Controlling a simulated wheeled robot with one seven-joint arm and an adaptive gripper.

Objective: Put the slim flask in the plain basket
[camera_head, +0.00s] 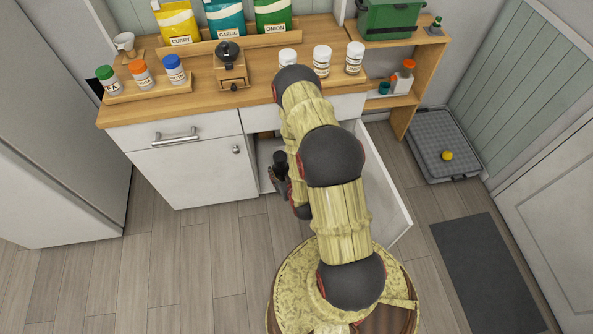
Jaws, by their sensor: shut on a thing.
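My gripper (281,173) is low in front of the open cabinet under the counter, left of my arm links. It is small and dark here, and shut on a small dark thing (279,158) that stands up at its tips. I cannot tell whether that thing is the slim flask. I cannot make out a plain basket; my arm hides much of the cabinet's inside.
The wooden counter (120,117) bears jars, pouches and a grinder (231,65). An open white door (389,190) stands right of my arm. A green box (387,18) is at the back right. A grey crate (437,128) with a yellow ball (447,155) lies on the floor.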

